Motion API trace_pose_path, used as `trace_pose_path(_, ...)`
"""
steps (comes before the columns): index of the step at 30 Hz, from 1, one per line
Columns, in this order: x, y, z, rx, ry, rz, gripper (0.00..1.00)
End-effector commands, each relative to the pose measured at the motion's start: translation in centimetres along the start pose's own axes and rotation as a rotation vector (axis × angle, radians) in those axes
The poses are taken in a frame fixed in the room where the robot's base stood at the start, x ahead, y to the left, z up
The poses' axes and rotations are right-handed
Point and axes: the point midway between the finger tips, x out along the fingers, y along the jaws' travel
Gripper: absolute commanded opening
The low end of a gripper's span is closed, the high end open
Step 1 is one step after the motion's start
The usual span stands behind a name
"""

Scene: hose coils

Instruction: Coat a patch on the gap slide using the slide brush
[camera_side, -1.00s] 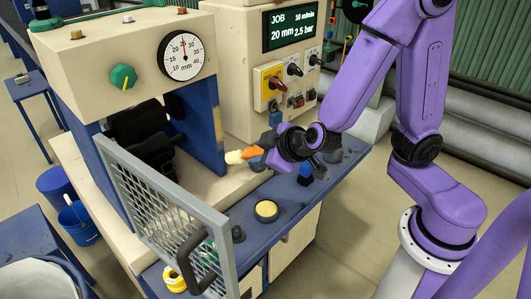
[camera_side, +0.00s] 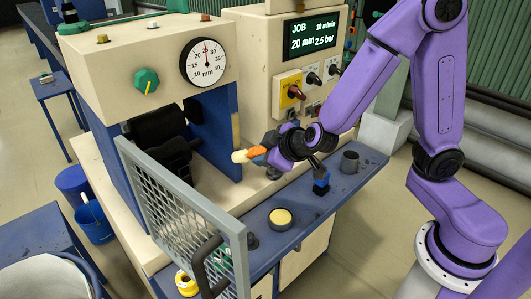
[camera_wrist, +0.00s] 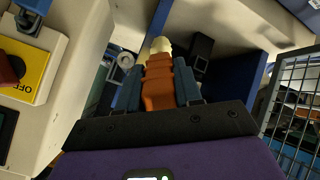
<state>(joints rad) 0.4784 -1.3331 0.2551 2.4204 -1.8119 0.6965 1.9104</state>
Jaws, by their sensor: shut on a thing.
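My gripper (camera_side: 272,148) is shut on the slide brush, which has an orange handle (camera_side: 259,151) and a cream tip (camera_side: 240,157). The brush points left, toward the machine's blue upright. In the side view its tip appears just in front of the lower part of that upright; I cannot tell if it touches. A narrow tan strip (camera_side: 236,130) on the upright's edge looks like the gap slide. In the wrist view the orange brush (camera_wrist: 158,88) sits between my two blue-grey fingers, its pale tip (camera_wrist: 161,45) pointing away from me.
A round tin with a yellow top (camera_side: 281,218), a blue block (camera_side: 321,184) and a grey cup (camera_side: 349,162) stand on the blue ledge. A mesh guard (camera_side: 180,205) stands at the machine's front. A control box (camera_side: 295,85) is behind my gripper.

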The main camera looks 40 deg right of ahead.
Motion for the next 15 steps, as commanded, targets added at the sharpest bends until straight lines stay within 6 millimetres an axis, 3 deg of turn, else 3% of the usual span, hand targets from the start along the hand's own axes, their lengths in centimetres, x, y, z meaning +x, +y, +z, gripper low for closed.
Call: trace_pose_path(15,0.41,0.16,-0.27,0.000,0.000,0.000,0.00)
